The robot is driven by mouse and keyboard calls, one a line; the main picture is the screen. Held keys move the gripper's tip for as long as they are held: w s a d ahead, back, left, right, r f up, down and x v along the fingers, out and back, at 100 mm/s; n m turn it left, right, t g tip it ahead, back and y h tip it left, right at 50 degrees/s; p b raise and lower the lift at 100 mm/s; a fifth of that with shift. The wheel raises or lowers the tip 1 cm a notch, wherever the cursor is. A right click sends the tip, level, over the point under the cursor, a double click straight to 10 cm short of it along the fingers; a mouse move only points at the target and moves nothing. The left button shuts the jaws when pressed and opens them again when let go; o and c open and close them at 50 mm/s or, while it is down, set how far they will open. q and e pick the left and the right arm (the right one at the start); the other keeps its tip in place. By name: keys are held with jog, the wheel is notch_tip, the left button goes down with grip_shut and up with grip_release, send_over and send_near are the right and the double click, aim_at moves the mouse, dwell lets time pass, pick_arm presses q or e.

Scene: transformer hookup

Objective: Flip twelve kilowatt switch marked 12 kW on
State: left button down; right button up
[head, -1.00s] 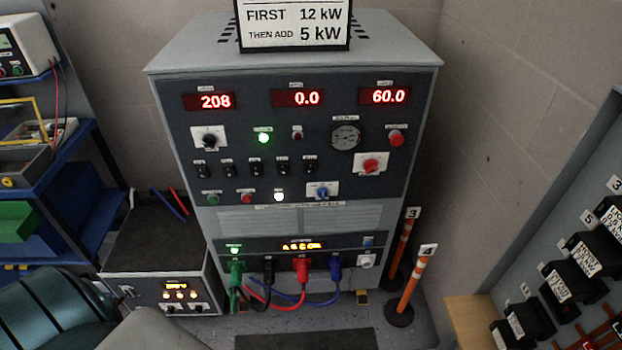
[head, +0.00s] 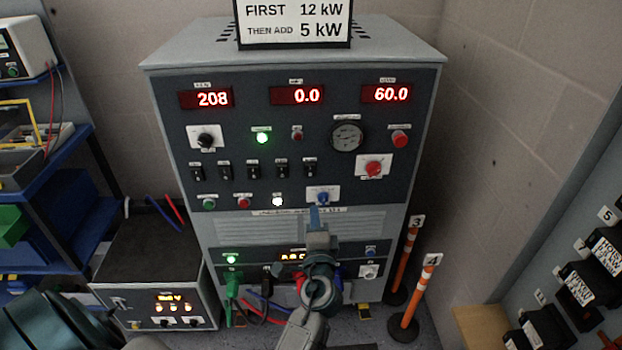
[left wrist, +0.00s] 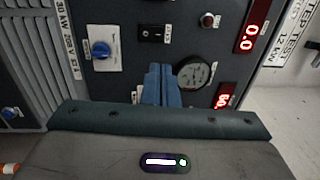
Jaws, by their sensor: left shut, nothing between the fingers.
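A row of small black switches (head: 254,171) runs across the front panel of the grey cabinet (head: 190,62). Their labels are too small to read, so I cannot tell which is marked 12 kW or how each is set. My left gripper (head: 314,211) is in front of the panel, just below the blue knob (head: 322,197) in the head view. Its blue fingers are shut and empty. In the left wrist view the fingers (left wrist: 161,84) point towards the panel, with one black switch (left wrist: 154,33) beyond them and the blue knob (left wrist: 101,50) to the left. My right gripper is not in view.
A sign (head: 294,23) on the cabinet reads FIRST 12 kW, THEN ADD 5 kW. The displays read 208, 0.0 and 60.0. A round gauge (head: 347,136) and a red knob (head: 374,169) are near the switches. Orange posts (head: 414,290) stand at the cabinet's right.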

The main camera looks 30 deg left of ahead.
aim_at(310, 167)
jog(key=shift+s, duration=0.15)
